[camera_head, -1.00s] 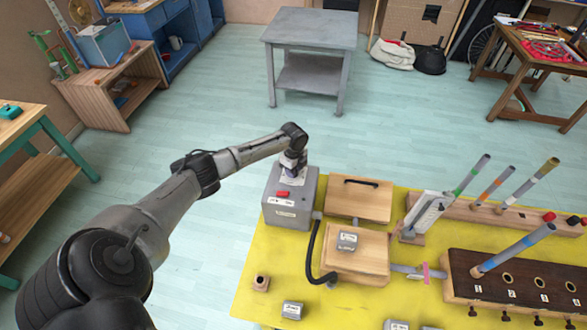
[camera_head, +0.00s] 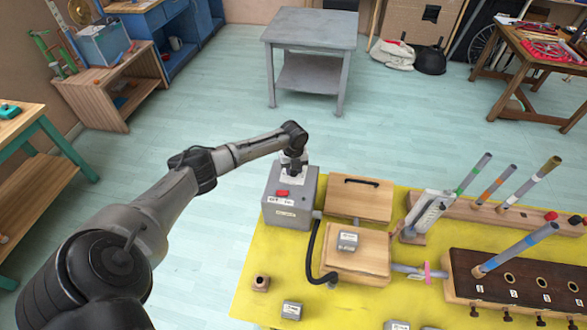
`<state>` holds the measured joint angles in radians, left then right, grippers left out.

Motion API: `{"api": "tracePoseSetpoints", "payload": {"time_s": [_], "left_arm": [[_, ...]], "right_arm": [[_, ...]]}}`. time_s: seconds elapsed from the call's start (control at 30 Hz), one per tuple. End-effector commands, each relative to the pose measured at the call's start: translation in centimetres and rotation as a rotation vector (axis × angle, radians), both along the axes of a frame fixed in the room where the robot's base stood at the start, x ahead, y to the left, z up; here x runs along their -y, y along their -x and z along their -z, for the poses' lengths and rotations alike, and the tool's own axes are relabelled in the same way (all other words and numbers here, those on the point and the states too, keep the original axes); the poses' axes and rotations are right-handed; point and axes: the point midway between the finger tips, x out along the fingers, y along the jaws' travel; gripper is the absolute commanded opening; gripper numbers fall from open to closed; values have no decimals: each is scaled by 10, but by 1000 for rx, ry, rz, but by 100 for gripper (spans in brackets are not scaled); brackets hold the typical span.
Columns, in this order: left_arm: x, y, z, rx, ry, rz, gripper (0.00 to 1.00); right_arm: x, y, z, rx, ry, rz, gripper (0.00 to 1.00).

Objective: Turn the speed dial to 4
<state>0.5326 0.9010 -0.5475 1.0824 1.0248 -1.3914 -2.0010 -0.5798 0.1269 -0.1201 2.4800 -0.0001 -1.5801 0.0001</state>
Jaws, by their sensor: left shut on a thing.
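A grey control box (camera_head: 289,212) with a red switch (camera_head: 282,193) and white labels on its front stands at the back left corner of the yellow table. My left gripper (camera_head: 293,172) points down onto the top of this box and is shut on the speed dial there. The dial is hidden by the gripper, and its number cannot be read. My right gripper is not in view.
Wooden boxes (camera_head: 358,199) stand right of the grey box, with a black hose (camera_head: 311,255) between. Upright coloured tubes (camera_head: 474,173) and a dark numbered rack (camera_head: 515,285) are further right. Small grey blocks (camera_head: 292,310) lie in front on the yellow table (camera_head: 255,303).

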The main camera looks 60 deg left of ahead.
Motion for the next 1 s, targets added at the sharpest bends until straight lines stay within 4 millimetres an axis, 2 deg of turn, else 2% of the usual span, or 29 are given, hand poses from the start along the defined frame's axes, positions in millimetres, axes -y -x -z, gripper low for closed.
{"api": "tracePoseSetpoints", "payload": {"time_s": [0.63,0.67,0.9,1.0], "left_arm": [[1,-1,-2,1,3,44,9],[1,-1,-2,1,3,44,34],[0,0,-1,1,1,43,57],[0,0,-1,1,1,43,57]], "right_arm": [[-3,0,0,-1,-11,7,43],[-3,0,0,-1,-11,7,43],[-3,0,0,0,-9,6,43],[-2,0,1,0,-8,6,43]]}}
